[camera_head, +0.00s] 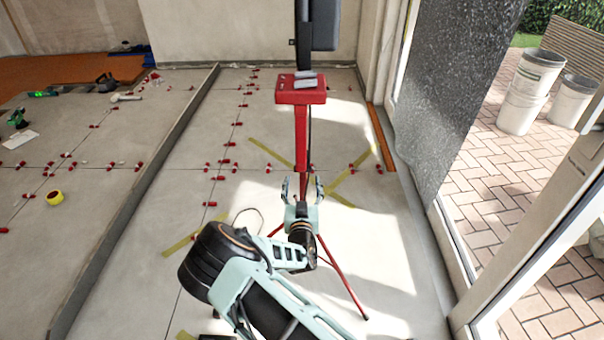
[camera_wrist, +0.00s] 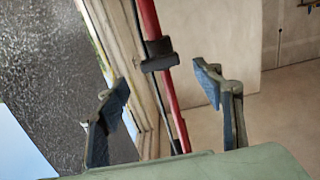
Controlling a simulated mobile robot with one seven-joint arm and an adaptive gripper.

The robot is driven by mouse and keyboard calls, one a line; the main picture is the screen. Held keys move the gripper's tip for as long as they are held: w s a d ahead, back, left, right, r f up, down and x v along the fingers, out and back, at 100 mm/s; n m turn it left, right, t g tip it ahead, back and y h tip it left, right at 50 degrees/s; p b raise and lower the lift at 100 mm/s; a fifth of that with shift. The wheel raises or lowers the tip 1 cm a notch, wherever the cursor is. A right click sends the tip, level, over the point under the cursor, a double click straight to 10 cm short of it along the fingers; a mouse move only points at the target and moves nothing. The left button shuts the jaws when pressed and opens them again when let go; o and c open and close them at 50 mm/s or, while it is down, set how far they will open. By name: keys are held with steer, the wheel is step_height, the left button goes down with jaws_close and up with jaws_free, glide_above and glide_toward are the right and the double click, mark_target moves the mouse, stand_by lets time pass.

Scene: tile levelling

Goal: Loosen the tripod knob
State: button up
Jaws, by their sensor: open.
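The red tripod (camera_head: 301,140) stands on the tiled floor, with a red box-like head (camera_head: 300,97) and thin splayed legs. In the wrist view its red pole (camera_wrist: 149,18) runs down at a slant. A black knob or clamp piece (camera_wrist: 159,62) sits on that pole; I cannot tell its exact shape. My gripper (camera_head: 302,187) is open in front of the tripod's lower part. In the wrist view my gripper (camera_wrist: 165,88) has its blue-padded fingers spread on both sides of the pole, with the black piece beyond the gap. No contact shows. The head view does not show the knob clearly.
Yellow tape strips (camera_head: 268,153) cross the floor around the tripod. Red tile clips (camera_head: 217,178) dot the seams. A low ledge (camera_head: 140,190) runs along the left.

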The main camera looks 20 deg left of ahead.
mark_target(303, 170)
steer(key=b+x, duration=0.1)
steer(key=x, duration=0.4)
steer(key=shift+w+a, duration=0.1)
steer(key=shift+w, duration=0.3)
steer(key=c, duration=1.2)
steer(key=shift+o, duration=0.2)
